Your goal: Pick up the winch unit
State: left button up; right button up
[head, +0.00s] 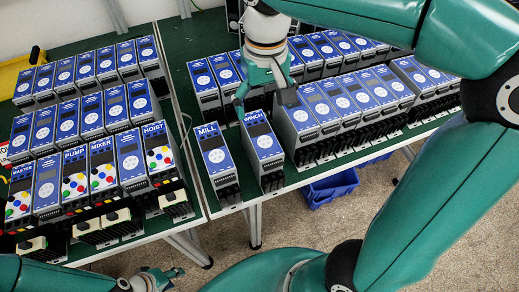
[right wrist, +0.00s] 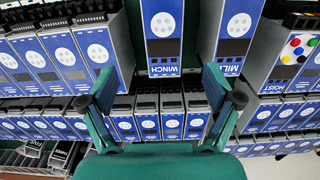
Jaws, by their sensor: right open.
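The winch unit (head: 264,145) is a grey box with a blue labelled face, at the front of the right-hand bench in the head view. In the right wrist view the winch unit (right wrist: 163,35) is at the top centre, upside down. My right gripper (head: 265,101) is open and empty, above and behind the winch unit in the head view, partly covering its label. In the right wrist view its two fingers (right wrist: 159,80) are spread, with the unit beyond them. My left gripper (head: 162,278) is low at the bottom edge, away from the units; its jaw opening is unclear.
The mill unit (head: 215,155) stands just left of the winch unit, with a gap between. Rows of similar units (head: 330,110) fill the bench to the right and behind. The left bench holds more units, including the hoist (head: 158,150). A blue bin (head: 330,187) is below.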

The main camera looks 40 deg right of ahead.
aim_at(263, 135)
notch_tip(263, 135, down, 10)
jog(key=shift+a, duration=0.1)
notch_tip(263, 135, down, 5)
jog(key=shift+w+a+f, duration=0.1)
jog(key=shift+f, duration=0.1)
dwell(0.3)
jog(key=shift+f+b, duration=0.25)
jog(key=shift+b, duration=0.05)
dwell(0.3)
jog(key=c, duration=1.5)
